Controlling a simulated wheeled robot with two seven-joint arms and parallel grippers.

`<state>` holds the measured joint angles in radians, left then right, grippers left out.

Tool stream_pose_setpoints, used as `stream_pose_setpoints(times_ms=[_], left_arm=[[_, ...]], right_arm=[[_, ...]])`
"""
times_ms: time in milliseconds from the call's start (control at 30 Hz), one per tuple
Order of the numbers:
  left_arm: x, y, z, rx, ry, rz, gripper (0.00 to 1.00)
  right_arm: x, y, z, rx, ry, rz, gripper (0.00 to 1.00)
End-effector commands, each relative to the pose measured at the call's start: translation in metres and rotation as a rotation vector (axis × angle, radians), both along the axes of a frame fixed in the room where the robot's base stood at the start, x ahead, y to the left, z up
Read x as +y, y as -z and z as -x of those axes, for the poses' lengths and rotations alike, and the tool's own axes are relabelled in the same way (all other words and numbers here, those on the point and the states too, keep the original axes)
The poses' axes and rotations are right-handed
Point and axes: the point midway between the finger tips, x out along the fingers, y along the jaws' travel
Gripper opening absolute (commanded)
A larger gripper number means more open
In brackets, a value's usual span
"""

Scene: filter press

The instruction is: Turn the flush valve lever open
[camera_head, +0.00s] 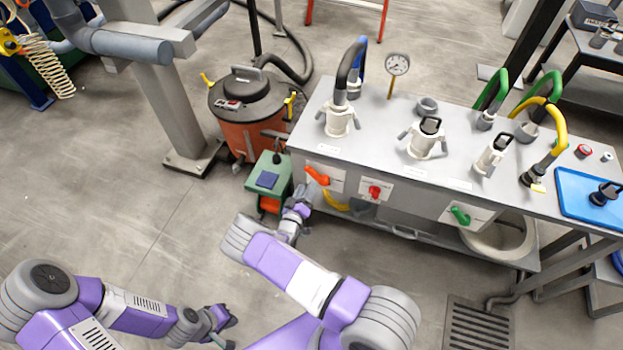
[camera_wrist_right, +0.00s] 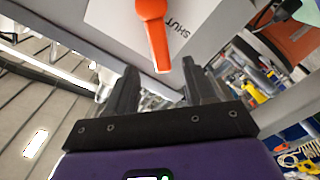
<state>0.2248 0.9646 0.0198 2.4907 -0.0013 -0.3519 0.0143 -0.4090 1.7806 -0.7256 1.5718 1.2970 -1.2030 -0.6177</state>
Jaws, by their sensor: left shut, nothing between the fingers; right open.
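An orange lever (camera_head: 317,176) sits on a white plate at the left end of the bench's front panel. In the right wrist view the orange lever (camera_wrist_right: 154,30) has its free end between the tips of my right gripper (camera_wrist_right: 159,75); contact cannot be told. The word SHUT is beside it on the plate (camera_wrist_right: 196,22). My right gripper (camera_head: 303,200) is open, just below the lever in the head view, partly hidden by its own arm. My left gripper (camera_head: 222,335) is shut and empty, low over the floor, away from the bench.
A red knob (camera_head: 375,192) and a green lever (camera_head: 460,215) sit further right on the same panel. A green box (camera_head: 268,178) and an orange drum (camera_head: 245,110) stand left of the bench. Hoses and fittings crowd the bench top (camera_head: 385,150).

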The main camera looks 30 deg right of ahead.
Motion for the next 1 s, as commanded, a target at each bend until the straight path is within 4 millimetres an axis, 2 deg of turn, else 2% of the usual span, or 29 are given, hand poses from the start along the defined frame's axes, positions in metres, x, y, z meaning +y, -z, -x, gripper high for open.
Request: stream_pose_setpoints(times_ms=[200, 400, 767, 1000], left_arm=[[0.000, 0.008, 0.000, 0.000, 0.000, 0.000, 0.00], [0.000, 0.013, 0.000, 0.000, 0.000, 0.000, 0.00], [0.000, 0.013, 0.000, 0.000, 0.000, 0.000, 0.00], [0.000, 0.013, 0.000, 0.000, 0.000, 0.000, 0.00]], right_arm=[[-0.029, 0.002, -0.022, 0.001, 0.004, -0.002, 0.53], [-0.046, 0.002, -0.037, 0.003, 0.003, -0.005, 0.53], [-0.051, 0.001, -0.041, 0.004, 0.003, -0.006, 0.53], [-0.050, 0.001, -0.041, 0.005, 0.003, -0.005, 0.16]])
